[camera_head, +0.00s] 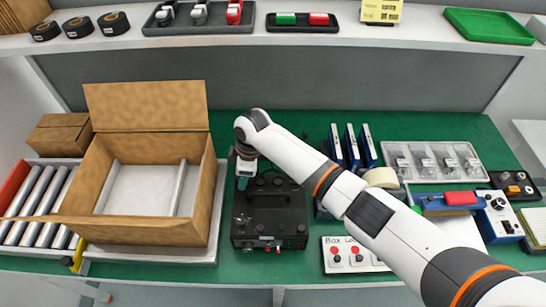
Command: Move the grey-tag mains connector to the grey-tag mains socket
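My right arm reaches in from the lower right across the bench. Its gripper (244,180) points down at the back left corner of a black box-shaped device (270,222). The fingers are small and partly hidden, with a teal patch at their tips, so I cannot tell whether they hold anything. The device has knobs on top and small red and light fittings along its front. I cannot make out a grey-tag mains connector or a grey-tag mains socket at this size. My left gripper is not in view.
An open cardboard box (212,200) stands left of the device, beside a roller conveyor (30,205). Blue upright units (351,146), a clear tray (390,150) and a panel with red buttons (340,265) lie to the right. A shelf (350,40) spans the back.

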